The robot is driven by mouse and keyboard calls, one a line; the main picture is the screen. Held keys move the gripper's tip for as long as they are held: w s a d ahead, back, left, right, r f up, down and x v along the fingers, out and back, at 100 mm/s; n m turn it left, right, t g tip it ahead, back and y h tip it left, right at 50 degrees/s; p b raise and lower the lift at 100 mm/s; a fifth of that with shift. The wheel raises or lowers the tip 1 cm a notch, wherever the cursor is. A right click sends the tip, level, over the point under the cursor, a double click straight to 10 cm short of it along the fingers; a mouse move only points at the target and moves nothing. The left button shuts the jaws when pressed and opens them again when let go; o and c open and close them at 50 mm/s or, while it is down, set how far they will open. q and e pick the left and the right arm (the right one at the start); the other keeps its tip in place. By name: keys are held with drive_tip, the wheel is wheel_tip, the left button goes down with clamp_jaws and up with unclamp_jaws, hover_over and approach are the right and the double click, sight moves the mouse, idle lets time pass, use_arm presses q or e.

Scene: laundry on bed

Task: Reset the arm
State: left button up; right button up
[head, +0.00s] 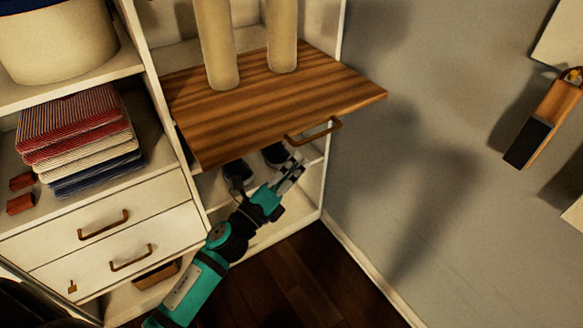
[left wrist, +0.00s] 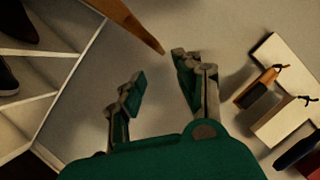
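My left gripper (head: 290,176) is in front of the white wardrobe, just below the front edge of a wooden board with a handle (head: 272,95). Its teal arm comes up from the bottom of the head view. In the left wrist view the gripper (left wrist: 155,85) has its two fingers apart, with only grey wall seen between them. The board's edge (left wrist: 130,22) is above the fingers there. My right gripper is in neither view.
Dark shoes (head: 238,172) stand on a shelf behind the gripper. Folded cloths (head: 75,130) lie on the left shelf above two drawers (head: 105,240). A brush-like thing (head: 543,123) hangs on the grey wall. The space right of the wardrobe is clear.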

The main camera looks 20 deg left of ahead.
use_arm(q)
drive_tip(key=shift+s+a, duration=0.15)
drive_tip(key=shift+s, duration=0.15)
drive_tip(key=shift+f, duration=0.1)
drive_tip(key=s+a+f+n+g+y, duration=0.15)
drive_tip(key=f+n, duration=0.35)
drive_tip(key=f, duration=0.6)
drive_tip(key=a+f+n+g+y, duration=0.2)
drive_tip(key=f+n+g+y, duration=0.15)
drive_tip(key=f, duration=0.65)
drive_tip(key=s+a+f+n+g, duration=0.1)
drive_tip(key=s+f+n+g, duration=0.15)
drive_tip(key=s+f, duration=0.45)
drive_tip(key=s+a+f+n+g, duration=0.1)
drive_tip(key=s+f+n, duration=0.25)
drive_tip(key=f, duration=0.65)
drive_tip(key=s+f+n+g, duration=0.3)
drive_tip(key=s+f, duration=0.3)
drive_tip(key=s, duration=0.5)
drive_tip(key=s+f+n+g+y, duration=0.1)
drive_tip(key=s+f+n+g, duration=0.2)
drive_tip(key=s+f, duration=0.4)
drive_tip(key=s+f+n+g, duration=0.3)
drive_tip(key=s+f+n, duration=0.2)
drive_tip(key=s, duration=1)
drive_tip(key=shift+s+a+f+g+y, duration=0.25)
drive_tip(key=shift+s+f+g+y, duration=0.1)
drive_tip(key=shift+f, duration=0.45)
